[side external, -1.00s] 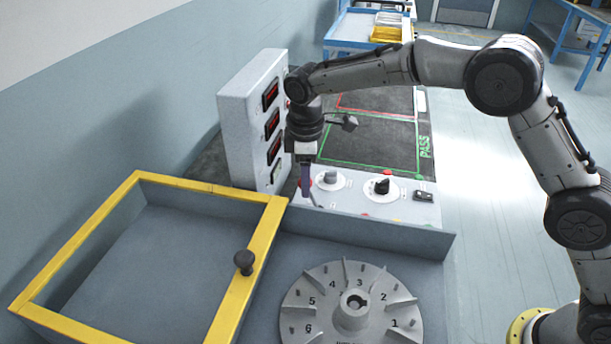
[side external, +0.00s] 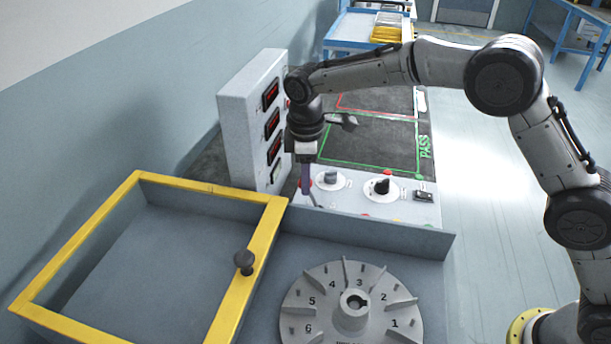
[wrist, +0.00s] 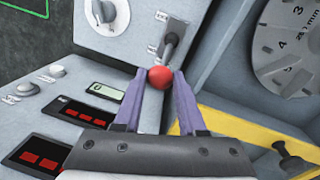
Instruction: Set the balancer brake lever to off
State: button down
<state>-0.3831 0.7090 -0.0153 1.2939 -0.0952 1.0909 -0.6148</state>
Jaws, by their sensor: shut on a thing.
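The brake lever (wrist: 169,48) is a thin grey stem rising from a slotted plate on the light grey control panel, with a red ball knob (wrist: 160,77) at its end. My gripper (wrist: 159,76) has its two purple fingers shut on the red knob, one on each side. In the side view, my gripper (side external: 306,190) points down at the panel's left end, close to the upright display box. The lever is mostly hidden there behind the finger. I cannot read the lever's off marking in either view.
Two rotary knobs, one grey (side external: 331,177) and one black (side external: 382,186), and a black switch (side external: 424,196) sit right of the lever. The display box (side external: 243,125) stands close on the left. A numbered impeller (side external: 352,310) and yellow-framed guard (side external: 190,337) are in front.

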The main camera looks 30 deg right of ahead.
jog(key=shift+s, duration=0.15)
dwell(0.6)
jog(key=shift+s+d+r+t+y, duration=0.3)
jog(key=shift+s+d+t+y, duration=0.3)
jog(key=shift+d+t+y, duration=0.15)
jog(key=shift+t+y, duration=0.75)
jog(key=shift+t, duration=0.1)
jog(key=shift+s+d+f, duration=0.3)
jog(key=shift+s+d, duration=0.4)
jog(key=shift+s, duration=0.05)
jog(key=shift+s+d+f, duration=0.35)
jog(key=shift+s+d, duration=0.35)
jog(key=shift+s, duration=0.05)
jog(key=shift+s+d+f, duration=0.3)
jog(key=shift+s+d, duration=0.4)
jog(key=shift+s, duration=0.05)
jog(key=c, duration=0.6)
grip_release()
jog(key=shift+o, duration=0.6)
jog(key=shift+w+r, duration=0.1)
jog(key=shift+r, duration=0.1)
